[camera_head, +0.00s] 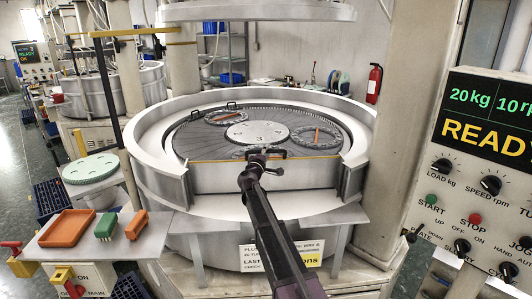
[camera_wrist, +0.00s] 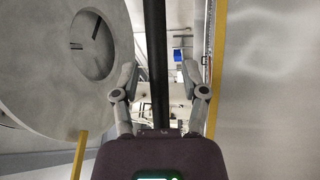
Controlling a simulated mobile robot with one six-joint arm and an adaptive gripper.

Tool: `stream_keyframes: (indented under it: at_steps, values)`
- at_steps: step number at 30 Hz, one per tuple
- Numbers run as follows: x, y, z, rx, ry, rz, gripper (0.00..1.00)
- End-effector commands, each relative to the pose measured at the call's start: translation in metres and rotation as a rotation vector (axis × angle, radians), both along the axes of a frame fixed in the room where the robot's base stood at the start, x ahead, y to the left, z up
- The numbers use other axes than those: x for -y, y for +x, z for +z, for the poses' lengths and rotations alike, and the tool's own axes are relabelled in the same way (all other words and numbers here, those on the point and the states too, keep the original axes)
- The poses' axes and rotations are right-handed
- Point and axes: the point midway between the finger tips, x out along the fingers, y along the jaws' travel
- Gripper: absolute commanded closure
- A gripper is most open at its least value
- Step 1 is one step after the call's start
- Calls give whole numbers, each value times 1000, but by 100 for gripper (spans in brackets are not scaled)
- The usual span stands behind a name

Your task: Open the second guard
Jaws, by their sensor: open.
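The near lapping machine has a pale metal ring guard around its dark plate (camera_head: 200,140). A front guard panel (camera_head: 262,178) with a yellow top edge stands upright across the ring's near side. My gripper (camera_head: 266,152) is over that edge in the head view, above the panel. In the wrist view my gripper (camera_wrist: 156,85) is open. A dark bar (camera_wrist: 155,40) runs lengthwise between its spread fingers, with visible gaps at both sides. A grey panel (camera_wrist: 270,90) with a yellow edge is at the right. Which guard is the second I cannot tell.
The control panel (camera_head: 490,130) reads READY at the right. A side shelf (camera_head: 70,249) holds an orange tray (camera_head: 68,228) and brushes at the left. Ring carriers (camera_head: 315,138) lie on the plate. A disc-shaped part (camera_wrist: 45,75) fills the wrist view's upper left.

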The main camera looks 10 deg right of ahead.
Motion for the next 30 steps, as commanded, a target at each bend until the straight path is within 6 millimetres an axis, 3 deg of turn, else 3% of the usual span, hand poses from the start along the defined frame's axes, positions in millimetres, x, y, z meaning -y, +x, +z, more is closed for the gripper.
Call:
stream_keyframes:
  at_steps: [6, 12, 23, 30]
  values:
    - [0, 0, 0, 0, 0, 0, 46]
    - [0, 0, 0, 0, 0, 0, 100]
    - [-4, -2, -1, 7, -1, 4, 100]
    - [-19, -10, -4, 41, -3, 17, 100]
